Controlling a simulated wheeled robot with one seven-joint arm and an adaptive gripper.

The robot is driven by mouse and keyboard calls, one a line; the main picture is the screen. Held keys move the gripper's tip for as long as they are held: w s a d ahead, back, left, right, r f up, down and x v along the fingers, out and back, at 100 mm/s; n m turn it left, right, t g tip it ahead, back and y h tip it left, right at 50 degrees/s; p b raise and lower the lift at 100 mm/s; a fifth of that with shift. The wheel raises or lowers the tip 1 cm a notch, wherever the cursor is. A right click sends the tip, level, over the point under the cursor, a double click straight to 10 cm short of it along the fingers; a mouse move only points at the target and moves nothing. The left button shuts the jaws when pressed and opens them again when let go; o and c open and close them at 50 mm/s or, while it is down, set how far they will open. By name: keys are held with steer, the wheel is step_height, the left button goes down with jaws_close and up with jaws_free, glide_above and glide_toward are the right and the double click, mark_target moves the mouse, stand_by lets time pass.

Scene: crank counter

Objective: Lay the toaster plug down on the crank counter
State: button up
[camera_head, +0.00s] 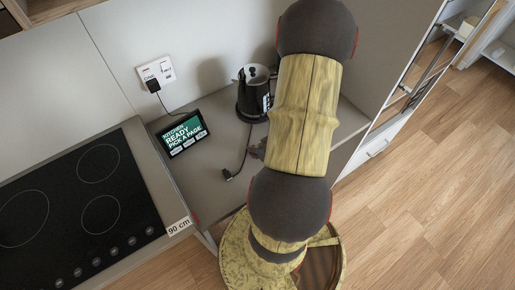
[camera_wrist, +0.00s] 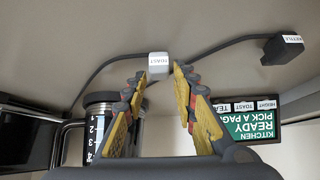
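The toaster plug (camera_wrist: 158,66) is a small light-grey block with a "TOAST" label. In the wrist view it sits between the fingertips of my gripper (camera_wrist: 160,76), which look closed on its sides. The fingers are yellow with grey and red joints. The crank counter (camera_head: 205,192) is a grey-beige top. In the wrist view it lies behind the plug; how high the plug is above it is hard to tell. In the head view my arm hides the toaster plug and most of the gripper.
A black kettle (camera_head: 254,92) stands at the back; its cord runs to a loose black kettle plug (camera_head: 228,175) on the counter. A tablet (camera_head: 183,134) stands left, below a wall socket (camera_head: 156,73) with one black plug in it. A cooktop (camera_head: 78,207) lies farther left.

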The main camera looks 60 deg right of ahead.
steer(key=shift+o, duration=1.2)
steer(key=shift+r, duration=0.1)
steer(key=v, duration=1.1)
steer(key=shift+s+r, duration=0.25)
steer(key=shift+s, duration=0.05)
steer(key=shift+a, duration=0.1)
